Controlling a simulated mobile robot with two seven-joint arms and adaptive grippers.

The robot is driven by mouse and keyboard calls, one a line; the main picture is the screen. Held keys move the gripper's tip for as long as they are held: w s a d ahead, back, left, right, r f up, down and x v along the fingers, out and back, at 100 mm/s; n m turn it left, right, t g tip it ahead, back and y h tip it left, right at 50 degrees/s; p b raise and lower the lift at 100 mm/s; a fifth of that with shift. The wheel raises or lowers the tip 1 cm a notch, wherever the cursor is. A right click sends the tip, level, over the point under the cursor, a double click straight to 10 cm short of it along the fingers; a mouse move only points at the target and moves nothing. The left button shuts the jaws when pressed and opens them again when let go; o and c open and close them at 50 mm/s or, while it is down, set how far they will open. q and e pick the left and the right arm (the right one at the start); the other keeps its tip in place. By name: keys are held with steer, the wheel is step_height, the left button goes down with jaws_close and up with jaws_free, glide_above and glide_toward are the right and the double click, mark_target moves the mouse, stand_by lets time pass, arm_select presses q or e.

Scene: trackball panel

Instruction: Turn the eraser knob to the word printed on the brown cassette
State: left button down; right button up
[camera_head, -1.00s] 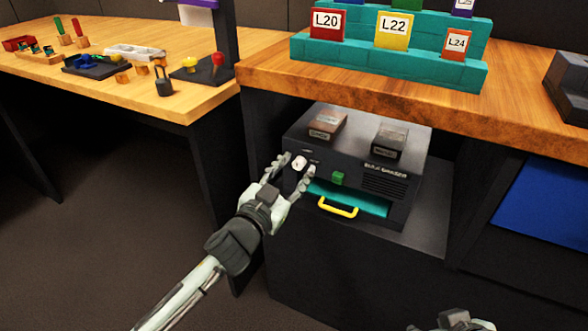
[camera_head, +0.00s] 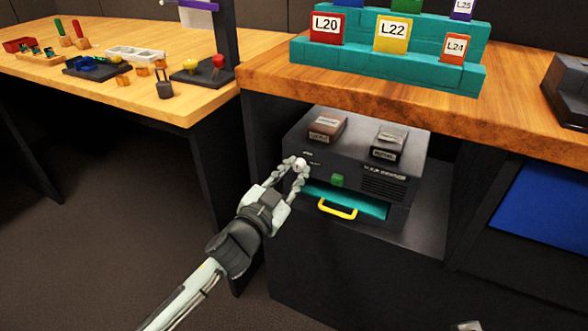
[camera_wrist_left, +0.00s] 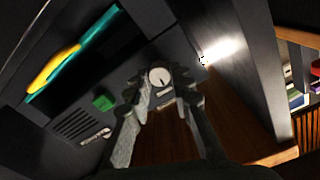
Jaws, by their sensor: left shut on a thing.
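The dark eraser box (camera_head: 376,180) sits on a shelf under the wooden counter. Its white round knob (camera_head: 300,164) is at the left of the front face. My left gripper (camera_head: 294,166) is shut on the knob. In the left wrist view the knob (camera_wrist_left: 159,78) shows a dark pointer mark between my fingertips. The brown cassette (camera_head: 327,127) lies on top of the box at the left, and a black cassette (camera_head: 389,144) lies at the right. Both carry labels too small to read. Of my right gripper only a sliver (camera_head: 470,326) shows at the bottom edge.
A green button (camera_head: 337,180) and a teal drawer with a yellow handle (camera_head: 338,209) are right of and below the knob. The counter edge (camera_head: 400,107) overhangs the box. A teal rack (camera_head: 390,68) with labelled blocks stands above.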

arm_select(q)
steer(key=shift+m, duration=0.4)
steer(key=shift+m+p, duration=0.5)
steer(key=shift+m, duration=0.4)
steer(key=shift+m+p, duration=0.4)
steer(key=shift+m, duration=1.8)
arm_select(e)
steer(key=shift+g, duration=0.4)
steer(key=shift+s+x, duration=0.25)
steer(key=shift+x, duration=1.05)
steer(key=shift+s+x, duration=0.2)
steer(key=shift+x, duration=1.15)
arm_select(q)
steer(key=shift+f, duration=0.1)
arm_select(e)
steer(key=shift+a+f, duration=0.15)
steer(key=shift+f, duration=0.2)
